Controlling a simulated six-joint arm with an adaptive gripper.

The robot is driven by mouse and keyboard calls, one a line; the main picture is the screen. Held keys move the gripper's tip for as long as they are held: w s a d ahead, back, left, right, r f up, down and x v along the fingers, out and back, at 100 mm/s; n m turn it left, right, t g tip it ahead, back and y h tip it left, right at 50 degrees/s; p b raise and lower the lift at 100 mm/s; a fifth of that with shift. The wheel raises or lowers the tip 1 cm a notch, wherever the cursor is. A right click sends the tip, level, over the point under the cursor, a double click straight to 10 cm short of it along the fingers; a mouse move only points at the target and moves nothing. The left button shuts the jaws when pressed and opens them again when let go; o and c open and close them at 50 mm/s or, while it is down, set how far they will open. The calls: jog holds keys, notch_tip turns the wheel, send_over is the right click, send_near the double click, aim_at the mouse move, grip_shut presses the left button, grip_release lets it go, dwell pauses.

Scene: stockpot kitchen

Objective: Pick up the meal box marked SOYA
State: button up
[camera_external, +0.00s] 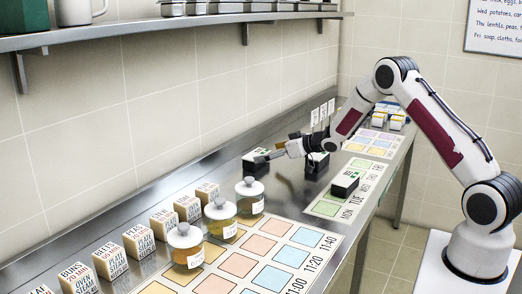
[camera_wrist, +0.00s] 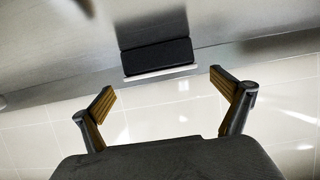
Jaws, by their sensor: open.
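Several dark meal boxes with green and white markings are on the steel counter in the external view. One box (camera_external: 254,166) is at the back left, one (camera_external: 316,164) sits partly behind my gripper, and one (camera_external: 345,185) is on a coloured weekday chart. I cannot read SOYA on any of them. My gripper (camera_external: 264,157) is open and empty, reaching left close to the back left box. In the wrist view my gripper (camera_wrist: 163,89) has its fingers spread, and a black box (camera_wrist: 156,55) with a white edge is beyond the fingertips, roughly centred between them.
Lidded glass jars (camera_external: 222,219) and several cream lettered blocks (camera_external: 162,223) line the counter at the left. A time chart (camera_external: 235,264) lies in front. White cards on stands (camera_external: 323,113) are behind my gripper. A shelf (camera_external: 170,28) runs along the wall above.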

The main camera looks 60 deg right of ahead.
aim_at(259, 154)
jog(key=shift+w+f, duration=0.1)
jog(key=shift+w, duration=0.15)
jog(key=shift+x, duration=2.45)
jog(key=c, duration=1.3)
